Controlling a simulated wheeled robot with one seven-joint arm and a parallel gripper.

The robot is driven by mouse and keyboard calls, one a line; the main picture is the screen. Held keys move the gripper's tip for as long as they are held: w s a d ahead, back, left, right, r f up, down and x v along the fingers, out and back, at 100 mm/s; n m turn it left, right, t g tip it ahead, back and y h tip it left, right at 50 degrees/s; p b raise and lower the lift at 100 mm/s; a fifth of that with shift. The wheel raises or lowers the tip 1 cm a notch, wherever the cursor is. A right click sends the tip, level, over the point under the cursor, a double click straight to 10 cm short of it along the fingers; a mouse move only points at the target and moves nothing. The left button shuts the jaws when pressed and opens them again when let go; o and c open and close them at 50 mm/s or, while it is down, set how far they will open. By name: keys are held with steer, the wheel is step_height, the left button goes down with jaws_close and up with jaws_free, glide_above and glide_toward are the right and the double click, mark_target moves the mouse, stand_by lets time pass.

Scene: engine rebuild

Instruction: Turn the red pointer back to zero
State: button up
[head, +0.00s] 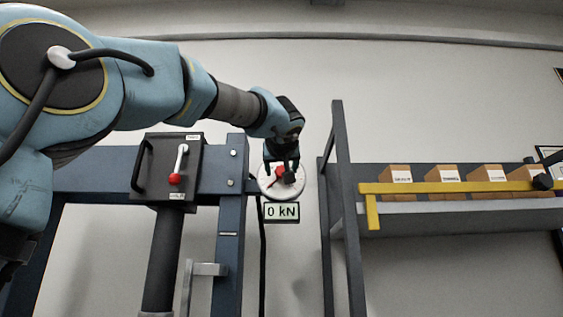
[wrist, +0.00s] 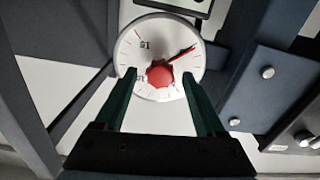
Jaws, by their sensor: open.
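The round white gauge (head: 268,190) is mounted beside the blue press frame, and its face also shows in the wrist view (wrist: 133,48). A red knob (wrist: 159,76) sits at its middle, with the red pointer (wrist: 183,53) reaching toward the upper right of the wrist picture. My gripper (wrist: 160,76) is open, with one dark green finger on each side of the red knob. I cannot tell whether the fingers touch it. In the head view my gripper (head: 282,172) is in front of the gauge and hides part of it. A display (head: 282,212) below the gauge reads 0 kN.
A black box with a red-knobbed lever (head: 175,178) is on the blue press frame (head: 228,250) left of the gauge. A rack (head: 345,230) with a yellow bar (head: 440,187) and several brown boxes (head: 442,175) stands at the right.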

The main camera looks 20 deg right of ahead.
steer(key=shift+w+d, duration=0.1)
steer(key=shift+w, duration=0.2)
steer(key=shift+c, duration=0.4)
jaws_close()
